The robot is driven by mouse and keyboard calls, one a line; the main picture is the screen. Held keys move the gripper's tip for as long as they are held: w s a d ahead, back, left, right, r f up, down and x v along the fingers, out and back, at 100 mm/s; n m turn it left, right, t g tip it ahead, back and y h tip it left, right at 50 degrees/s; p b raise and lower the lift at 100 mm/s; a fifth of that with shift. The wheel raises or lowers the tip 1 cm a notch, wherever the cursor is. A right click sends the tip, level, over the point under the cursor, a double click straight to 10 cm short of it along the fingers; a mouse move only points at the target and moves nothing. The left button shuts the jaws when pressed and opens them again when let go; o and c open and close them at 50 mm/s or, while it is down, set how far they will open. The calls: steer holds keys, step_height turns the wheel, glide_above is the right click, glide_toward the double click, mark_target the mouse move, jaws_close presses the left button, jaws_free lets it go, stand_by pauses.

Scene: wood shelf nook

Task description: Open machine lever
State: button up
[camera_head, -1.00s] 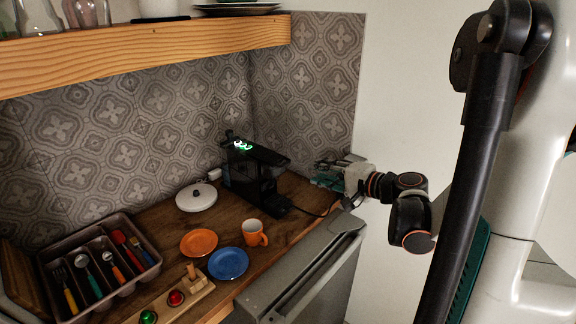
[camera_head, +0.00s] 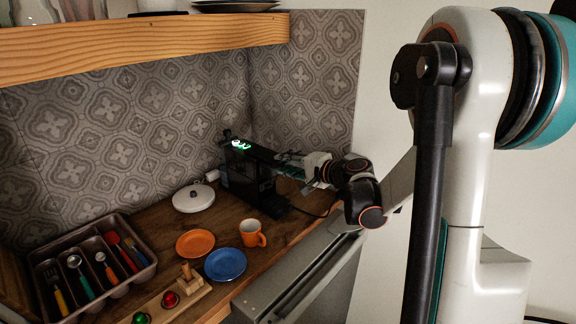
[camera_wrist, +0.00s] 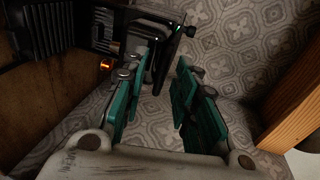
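The black machine (camera_head: 247,178) stands on the wooden counter near the tiled corner, with green-white lights on its top. In the wrist view, the machine (camera_wrist: 105,28) fills the upper left, and a black bar that looks like its lever (camera_wrist: 168,45) reaches across the top middle. My gripper (camera_head: 285,157) is beside the machine's upper right side in the head view. In the wrist view, my gripper (camera_wrist: 161,68) is open, its teal fingers apart and pointing at the bar. The bar's far end lies near the gap between the fingertips. I cannot tell whether they touch.
An orange mug (camera_head: 252,233), an orange plate (camera_head: 195,243), a blue plate (camera_head: 225,265) and a white lidded dish (camera_head: 194,198) are on the counter. A cutlery tray (camera_head: 150,262) is at left. A wooden shelf (camera_head: 130,45) hangs above, also at right in the wrist view (camera_wrist: 290,112).

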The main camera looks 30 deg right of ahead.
jaws_close()
steer(key=shift+r+p, duration=0.3)
steer(key=shift+p, duration=0.15)
steer(key=w+a+r+g+h+p, duration=0.2)
steer(key=w+r+g+p, duration=0.4)
steer(key=p, duration=0.4)
steer(key=w+a+r+g+h+p, duration=0.2)
steer(key=w+r+g+p, duration=0.4)
steer(key=r+p, duration=0.3)
steer(key=shift+a+r+g+h+p, duration=0.2)
steer(key=shift+g+h+p, duration=0.15)
steer(key=shift+p, duration=0.4)
